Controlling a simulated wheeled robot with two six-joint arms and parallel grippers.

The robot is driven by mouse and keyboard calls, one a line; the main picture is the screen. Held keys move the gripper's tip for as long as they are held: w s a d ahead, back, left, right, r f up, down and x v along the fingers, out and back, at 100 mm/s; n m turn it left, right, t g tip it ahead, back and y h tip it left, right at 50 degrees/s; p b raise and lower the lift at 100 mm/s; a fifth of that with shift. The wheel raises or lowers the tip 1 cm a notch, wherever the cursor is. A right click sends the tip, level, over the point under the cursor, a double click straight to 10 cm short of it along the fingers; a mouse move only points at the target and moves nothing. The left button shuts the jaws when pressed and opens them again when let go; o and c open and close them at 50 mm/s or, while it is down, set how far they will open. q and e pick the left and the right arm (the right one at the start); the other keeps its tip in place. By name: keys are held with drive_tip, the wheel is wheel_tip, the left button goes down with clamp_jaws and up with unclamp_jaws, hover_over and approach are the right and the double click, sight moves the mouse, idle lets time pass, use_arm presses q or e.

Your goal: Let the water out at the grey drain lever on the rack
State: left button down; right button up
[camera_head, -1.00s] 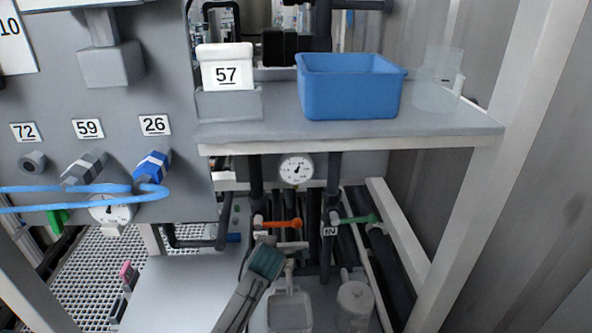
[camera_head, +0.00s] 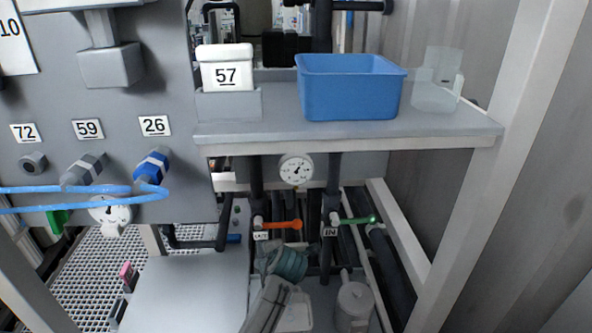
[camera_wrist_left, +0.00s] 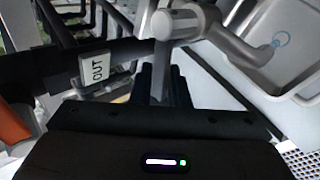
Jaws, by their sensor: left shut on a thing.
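The grey drain lever (camera_wrist_left: 161,62) shows in the left wrist view, hanging from a round grey valve part. My left gripper (camera_wrist_left: 164,88) has its dark fingers on either side of the lever's lower part and is shut on it. In the head view my left gripper (camera_head: 285,262) is low in the rack, below the orange lever (camera_head: 283,225); its fingertips and the grey lever are hard to make out there. The "OUT" label (camera_wrist_left: 97,69) is left of the lever in the left wrist view. My right gripper is not in view.
A green lever (camera_head: 358,220) sits right of the orange one, by the "IN" label (camera_head: 330,232). A pale container (camera_head: 297,315) and a lidded jug (camera_head: 353,304) stand close to my arm. The shelf above holds a blue bin (camera_head: 350,88). A gauge (camera_head: 296,169) hangs under it.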

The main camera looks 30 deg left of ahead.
use_arm(q)
drive_tip(key=d+n+g+b, duration=0.1)
drive_tip(key=n+g+b, duration=0.1)
drive_tip(key=d+n+g+y+b, duration=0.1)
drive_tip(key=n+g+b, duration=0.1)
drive_tip(key=n, duration=0.1)
drive_tip(key=s+d+n+g+y+b, duration=0.1)
drive_tip(key=n, duration=0.1)
drive_tip(key=shift+s+d+n+g+b, duration=0.1)
drive_tip(key=shift+d+n+g+b, duration=0.1)
drive_tip(key=shift+n+g+b, duration=0.2)
drive_tip(key=shift+f, duration=0.1)
idle(0.6)
idle(1.9)
